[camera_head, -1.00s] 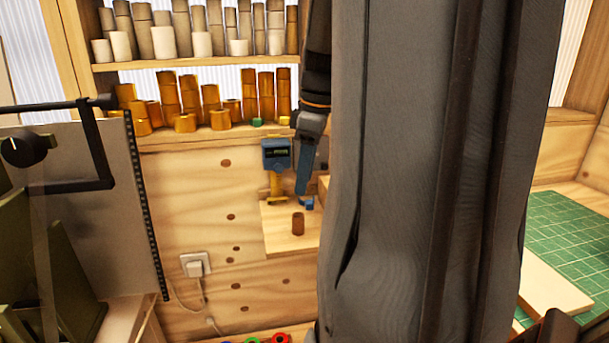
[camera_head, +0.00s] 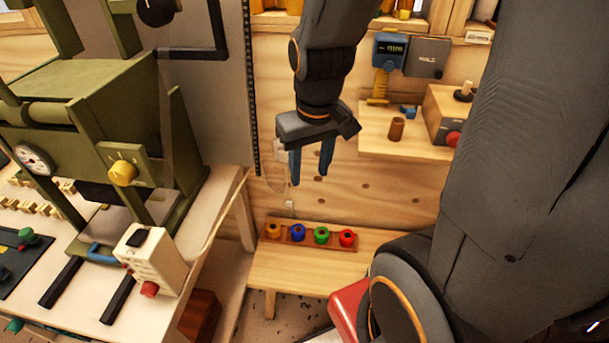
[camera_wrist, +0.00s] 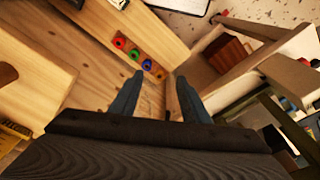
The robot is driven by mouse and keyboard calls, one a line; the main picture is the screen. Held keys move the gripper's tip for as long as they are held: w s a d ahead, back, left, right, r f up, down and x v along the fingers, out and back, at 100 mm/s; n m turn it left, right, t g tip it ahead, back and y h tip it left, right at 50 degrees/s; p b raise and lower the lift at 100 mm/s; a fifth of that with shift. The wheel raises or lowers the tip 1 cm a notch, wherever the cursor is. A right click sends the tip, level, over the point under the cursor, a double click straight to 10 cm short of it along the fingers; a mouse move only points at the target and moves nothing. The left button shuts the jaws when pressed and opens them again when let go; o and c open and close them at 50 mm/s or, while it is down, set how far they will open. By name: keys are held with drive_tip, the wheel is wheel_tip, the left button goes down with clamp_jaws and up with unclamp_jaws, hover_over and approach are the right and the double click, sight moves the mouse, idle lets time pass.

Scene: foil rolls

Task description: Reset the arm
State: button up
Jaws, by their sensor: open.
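My gripper (camera_head: 310,165) hangs in the air in the upper middle of the head view, fingers pointing down. Its two blue fingers are apart with nothing between them. In the wrist view the open fingers (camera_wrist: 160,95) point toward a low wooden bench (camera_wrist: 125,18). That bench (camera_head: 345,265) also shows below the gripper in the head view. A brown tray (camera_head: 265,236) on it holds an orange, a blue, a green and a red roll. The gripper is clear of the bench and touches nothing that I can see.
A green machine (camera_head: 90,110) stands on a white table (camera_head: 225,190) at the left. A wall shelf (camera_head: 375,140) at the right carries a brown cylinder (camera_head: 396,129) and a wooden box (camera_head: 440,115). A blue gauge (camera_head: 389,50) hangs above it. A red object (camera_head: 345,305) is partly hidden by my arm.

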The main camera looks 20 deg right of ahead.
drive_tip(key=shift+s+a+f+m, duration=0.3)
drive_tip(key=shift+s+a+f, duration=0.25)
drive_tip(key=shift+a, duration=0.25)
drive_tip(key=shift+w, duration=0.1)
drive_tip(key=shift+f+b, duration=0.55)
drive_tip(key=shift+f, duration=0.1)
drive_tip(key=shift+c, duration=1.3)
drive_tip(key=shift+d, duration=0.15)
